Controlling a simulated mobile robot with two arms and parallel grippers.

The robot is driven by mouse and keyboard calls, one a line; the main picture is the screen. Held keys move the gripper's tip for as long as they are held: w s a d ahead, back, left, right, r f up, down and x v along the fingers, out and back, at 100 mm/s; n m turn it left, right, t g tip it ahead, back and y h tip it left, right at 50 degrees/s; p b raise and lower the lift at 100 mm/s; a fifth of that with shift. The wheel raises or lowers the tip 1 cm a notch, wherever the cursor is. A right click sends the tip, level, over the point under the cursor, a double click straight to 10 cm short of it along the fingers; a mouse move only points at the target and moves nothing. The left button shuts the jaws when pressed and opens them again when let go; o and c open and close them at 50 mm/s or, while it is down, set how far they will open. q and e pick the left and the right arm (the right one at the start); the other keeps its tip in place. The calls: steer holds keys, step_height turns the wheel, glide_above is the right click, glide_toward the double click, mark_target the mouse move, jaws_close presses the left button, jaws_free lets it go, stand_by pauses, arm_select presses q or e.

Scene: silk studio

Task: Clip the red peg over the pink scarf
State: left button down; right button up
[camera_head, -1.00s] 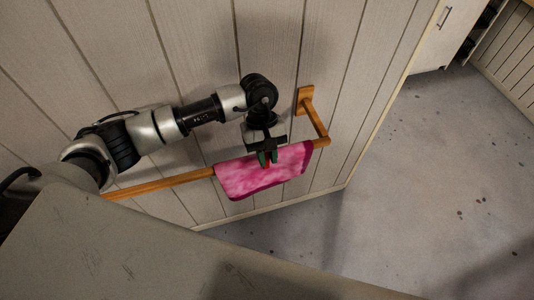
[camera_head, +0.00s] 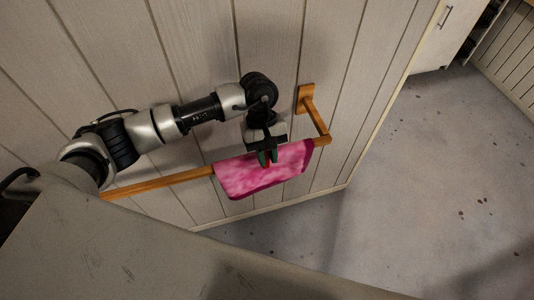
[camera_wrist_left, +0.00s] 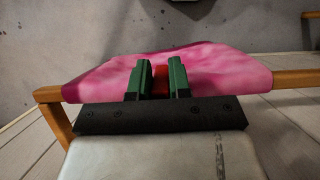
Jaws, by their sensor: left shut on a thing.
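The pink scarf (camera_head: 254,177) hangs over a wooden rail on the wall. It also shows in the left wrist view (camera_wrist_left: 216,66). The red peg (camera_wrist_left: 160,82) sits between the green fingers of my left gripper (camera_wrist_left: 162,78), which is shut on it. In the head view my left gripper (camera_head: 267,158) is at the scarf's upper edge, over the rail, and only a little red of the peg shows. The peg overlaps the scarf in both views. I cannot tell whether its jaws are around the scarf and rail. My right gripper is not in view.
The wooden rail (camera_head: 165,184) runs along the panelled wall and ends in a bracket (camera_head: 306,99) right of my gripper. A grey surface (camera_head: 150,255) fills the lower left. Open floor (camera_head: 420,190) lies to the right, with a white cabinet (camera_head: 443,35) beyond.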

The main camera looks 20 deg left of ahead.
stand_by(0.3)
arm_select(q)
steer(key=c, duration=1)
jaws_free()
steer(key=b+v, duration=0.2)
steer(key=v, duration=0.8)
steer(key=shift+w+a+r+b, duration=0.1)
steer(key=shift+w+r+b, duration=0.05)
steer(key=shift+r+b, duration=0.2)
